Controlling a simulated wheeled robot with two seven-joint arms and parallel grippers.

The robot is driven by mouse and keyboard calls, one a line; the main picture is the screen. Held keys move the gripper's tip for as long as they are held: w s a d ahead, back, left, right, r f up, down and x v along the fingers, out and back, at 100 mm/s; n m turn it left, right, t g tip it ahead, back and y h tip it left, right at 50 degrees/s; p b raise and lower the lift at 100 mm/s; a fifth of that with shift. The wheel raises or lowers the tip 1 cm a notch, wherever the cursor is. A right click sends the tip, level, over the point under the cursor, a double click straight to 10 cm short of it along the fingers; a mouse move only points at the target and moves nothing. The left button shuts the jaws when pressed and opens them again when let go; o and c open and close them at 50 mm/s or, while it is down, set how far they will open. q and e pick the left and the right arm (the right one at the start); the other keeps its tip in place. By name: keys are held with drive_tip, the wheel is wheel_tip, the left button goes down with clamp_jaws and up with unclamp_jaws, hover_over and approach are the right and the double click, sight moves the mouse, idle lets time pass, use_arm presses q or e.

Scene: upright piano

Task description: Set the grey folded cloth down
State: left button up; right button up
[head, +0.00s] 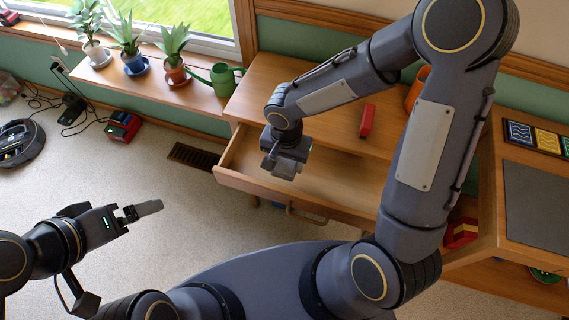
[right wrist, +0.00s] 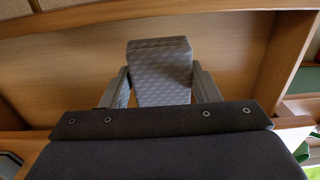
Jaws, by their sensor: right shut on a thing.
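The grey folded cloth (right wrist: 161,70) shows in the right wrist view as a patterned block between the two fingers of my right gripper (head: 276,168). The gripper is shut on it. Bare wood of the open drawer (head: 336,178) lies behind the cloth in that view. In the head view the right gripper is over the left end of this drawer, and the cloth is hard to tell from the gripper. I cannot tell if the cloth touches the drawer floor. My left gripper (head: 142,210) is at the lower left over the carpet, seen side-on, with no object visible in it.
The drawer's front and side walls stand around the right gripper. A red block (head: 367,121) lies on the desktop (head: 262,88) above. A green watering can (head: 222,79) and potted plants (head: 173,60) line the sill. Another open compartment at right holds red and yellow things (head: 460,233).

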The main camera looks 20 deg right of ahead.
sight(284, 160)
drive_tip(key=w+f, duration=0.2)
drive_tip(key=shift+w+f, duration=0.1)
drive_tip(key=shift+f, duration=1.7)
drive_tip(key=shift+b, duration=0.35)
drive_tip(key=shift+f, duration=0.2)
drive_tip(key=o, duration=1)
drive_tip(key=shift+c, duration=0.2)
drive_tip(key=shift+r, duration=0.1)
